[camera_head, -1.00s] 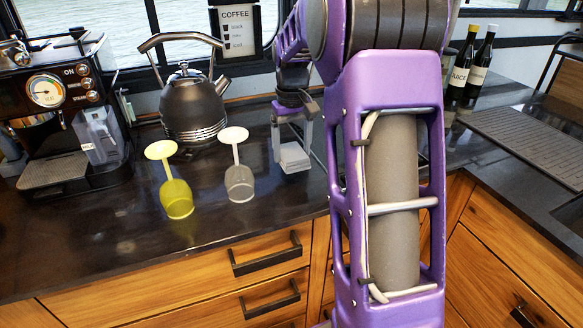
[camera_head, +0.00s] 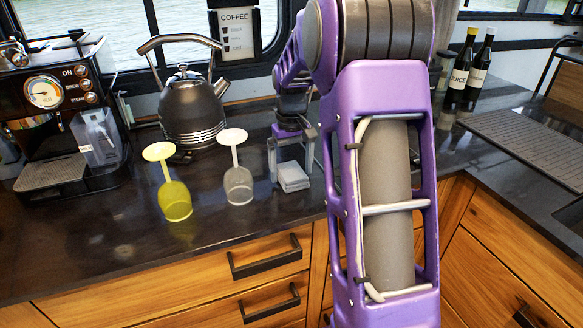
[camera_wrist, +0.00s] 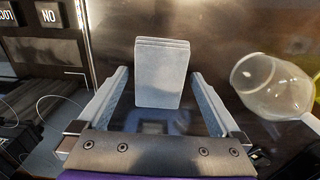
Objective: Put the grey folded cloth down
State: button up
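The grey folded cloth (camera_head: 293,180) is a small, flat, layered stack. It appears to lie on the dark counter, just in front of the kettle's right side. My gripper (camera_head: 291,170) is low over the counter with its fingers spread on either side of the cloth. In the wrist view the cloth (camera_wrist: 162,85) shows between the fingertips of my gripper (camera_wrist: 159,74), with a gap on each side. Its underside is hidden.
An upturned clear glass (camera_head: 239,185) stands close left of the cloth, with an upturned yellow glass (camera_head: 175,200) beyond it. A black kettle (camera_head: 193,108) is behind them. A coffee machine (camera_head: 62,120) is at far left. Two bottles (camera_head: 468,70) stand back right.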

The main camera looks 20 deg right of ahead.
aim_at(291, 172)
notch_tip(291, 172, up, 12)
jog(key=p, duration=0.2)
jog(key=shift+r, duration=0.15)
dwell(0.5)
